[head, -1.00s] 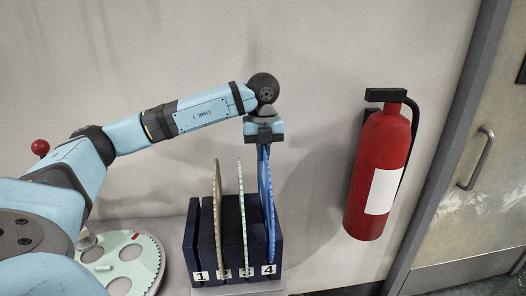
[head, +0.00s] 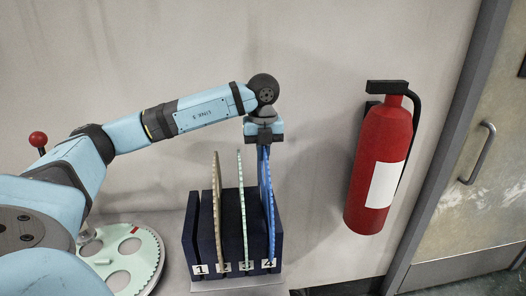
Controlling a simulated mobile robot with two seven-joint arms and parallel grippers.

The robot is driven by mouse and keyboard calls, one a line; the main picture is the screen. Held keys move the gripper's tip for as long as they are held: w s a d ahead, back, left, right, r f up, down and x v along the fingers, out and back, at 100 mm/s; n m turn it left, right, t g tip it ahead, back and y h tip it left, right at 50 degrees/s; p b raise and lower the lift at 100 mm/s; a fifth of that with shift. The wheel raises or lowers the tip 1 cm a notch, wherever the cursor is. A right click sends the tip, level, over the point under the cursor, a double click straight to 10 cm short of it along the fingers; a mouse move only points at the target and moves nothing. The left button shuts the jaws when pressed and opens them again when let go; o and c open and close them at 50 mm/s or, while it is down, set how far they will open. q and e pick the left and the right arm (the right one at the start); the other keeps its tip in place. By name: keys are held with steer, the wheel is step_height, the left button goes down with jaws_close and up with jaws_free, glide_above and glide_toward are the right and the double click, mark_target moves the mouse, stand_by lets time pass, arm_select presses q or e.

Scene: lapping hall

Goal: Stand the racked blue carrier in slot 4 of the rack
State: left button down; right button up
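The dark blue rack (head: 203,245) stands on a ledge against the wall, with slots labelled 1 to 4. The blue carrier (head: 268,205) is a thin toothed disc seen nearly edge-on. It stands upright, leaning slightly, at slot 4 on the rack's right end. Its foot is at the label 4; whether it is fully seated cannot be told. My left gripper (head: 264,143) points down from above and is shut on the carrier's top edge. My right gripper is not in view.
A tan disc (head: 219,205) stands at slot 2 and a pale green disc (head: 242,205) at slot 3; slot 1 is empty. Another pale green toothed disc (head: 150,262) lies flat left of the rack. A red fire extinguisher (head: 365,205) hangs on the wall at right, beside a door (head: 470,220).

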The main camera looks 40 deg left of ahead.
arm_select(q)
steer(key=shift+f+b, duration=0.65)
steer(key=shift+f, duration=0.5)
steer(key=c, duration=1.2)
jaws_free()
steer(key=shift+c, duration=0.2)
step_height(320, 180, up, 13)
steer(key=shift+r+p, duration=0.15)
steer(key=shift+p, duration=0.5)
steer(key=shift+r, duration=0.3)
